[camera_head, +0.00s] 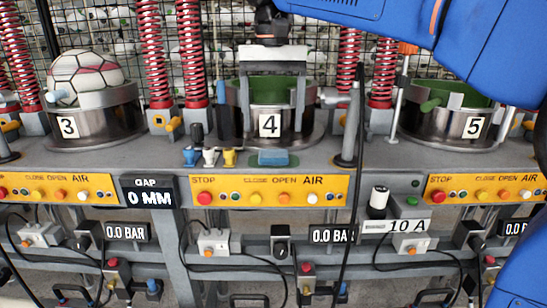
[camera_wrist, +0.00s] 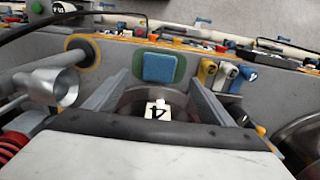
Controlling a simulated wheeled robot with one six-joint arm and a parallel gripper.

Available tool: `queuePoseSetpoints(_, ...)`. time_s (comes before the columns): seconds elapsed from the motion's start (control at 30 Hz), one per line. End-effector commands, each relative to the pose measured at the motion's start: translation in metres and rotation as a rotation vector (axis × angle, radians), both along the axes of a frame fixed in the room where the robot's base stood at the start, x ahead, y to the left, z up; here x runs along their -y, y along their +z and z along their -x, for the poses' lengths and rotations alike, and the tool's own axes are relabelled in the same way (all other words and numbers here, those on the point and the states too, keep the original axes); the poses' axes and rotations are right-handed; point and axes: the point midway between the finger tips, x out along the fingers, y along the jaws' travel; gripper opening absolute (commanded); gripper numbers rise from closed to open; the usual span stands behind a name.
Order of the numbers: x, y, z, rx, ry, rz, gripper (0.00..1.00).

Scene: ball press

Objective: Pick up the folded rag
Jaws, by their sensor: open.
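The folded rag (camera_head: 273,158) looks like a small blue pad on a green oval piece. It lies flat on the grey bench top in front of the cylinder marked 4 (camera_head: 285,95). In the wrist view the rag (camera_wrist: 158,67) shows ahead, beyond the fingertips. My gripper (camera_head: 272,118) is above and around the front of cylinder 4, behind the rag in the head view. In the wrist view my gripper (camera_wrist: 160,86) has its two grey fingers spread apart with nothing held between them.
Yellow, white and blue small nozzles (camera_head: 209,157) stand just left of the rag. A grey post (camera_head: 350,125) rises to its right. A yellow control panel (camera_head: 255,191) runs below the bench edge. A ball (camera_head: 85,72) sits on cylinder 3. Red springs (camera_head: 191,50) flank the cylinders.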

Motion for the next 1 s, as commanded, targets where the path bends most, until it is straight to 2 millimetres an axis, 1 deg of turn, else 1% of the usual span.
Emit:
queuePoseSetpoints(0.03,0.000,-0.007,0.000,-0.001,0.000,0.001,0.77)
queuePoseSetpoints(0.1,0.000,-0.014,0.000,-0.001,0.000,0.001,0.77)
queuePoseSetpoints(0.27,0.000,-0.022,-0.001,0.000,0.000,0.000,0.77)
queuePoseSetpoints(0.37,0.001,-0.030,-0.001,-0.002,0.000,0.001,0.77)
queuePoseSetpoints(0.6,0.002,-0.062,-0.004,-0.001,0.000,0.001,0.77)
queuePoseSetpoints(0.7,0.002,-0.070,-0.004,-0.001,0.000,0.000,0.77)
queuePoseSetpoints(0.97,0.002,-0.073,-0.005,0.000,0.000,0.000,0.77)
queuePoseSetpoints(1.0,0.002,-0.073,-0.005,0.000,0.000,0.000,0.74)
